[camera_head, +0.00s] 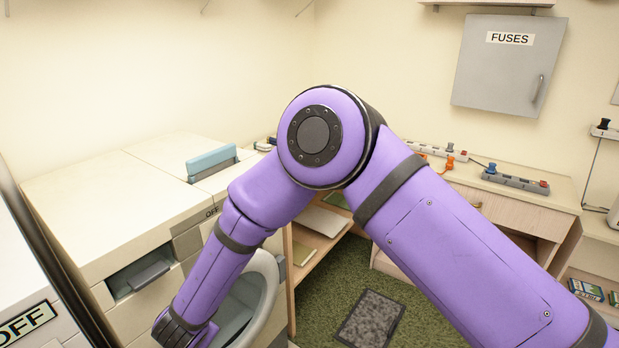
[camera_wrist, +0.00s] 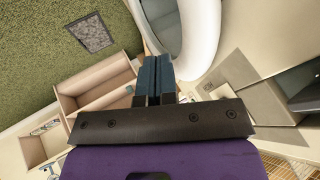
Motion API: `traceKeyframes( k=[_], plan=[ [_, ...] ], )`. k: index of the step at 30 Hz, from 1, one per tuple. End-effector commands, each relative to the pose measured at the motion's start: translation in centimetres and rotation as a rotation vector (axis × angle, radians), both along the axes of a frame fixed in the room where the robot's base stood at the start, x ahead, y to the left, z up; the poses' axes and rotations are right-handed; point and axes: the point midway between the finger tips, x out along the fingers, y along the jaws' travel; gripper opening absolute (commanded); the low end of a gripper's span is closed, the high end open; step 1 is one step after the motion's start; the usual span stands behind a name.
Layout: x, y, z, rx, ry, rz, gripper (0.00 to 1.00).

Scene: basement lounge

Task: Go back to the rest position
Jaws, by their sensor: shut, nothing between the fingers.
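My gripper (camera_wrist: 153,82) shows in the wrist view with its two dark blue fingers side by side and shut, nothing between them. In the head view my purple arm is bent across the middle and reaches down to the lower left; the gripper itself is out of that picture. Near the fingers in the wrist view is the white round rim of a machine door (camera_wrist: 203,45). The same open round door (camera_head: 262,290) is partly behind my forearm in the head view.
White machines (camera_head: 130,205) with OFF labels stand at the left. A wooden desk (camera_head: 520,207) with power strips (camera_head: 515,180) is at the right, below a grey fuse box (camera_head: 508,65). A grey mat (camera_head: 370,318) lies on green carpet. A low shelf (camera_head: 318,240) stands behind my arm.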

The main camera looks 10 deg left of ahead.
Motion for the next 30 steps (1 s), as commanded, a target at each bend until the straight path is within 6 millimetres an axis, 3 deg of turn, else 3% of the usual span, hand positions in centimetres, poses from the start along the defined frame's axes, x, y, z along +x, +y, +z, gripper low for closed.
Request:
traceKeyframes(
  k=[8,14,21,30],
  plan=[
    [6.6,-2.3,10.1,0.104,-0.062,0.108,0.00],
    [10.4,-6.1,17.8,0.142,-0.107,0.206,0.00],
    [13.0,-12.6,26.1,0.136,-0.156,0.308,0.00],
    [13.1,-22.7,34.3,0.061,-0.187,0.402,0.00]
  ],
)
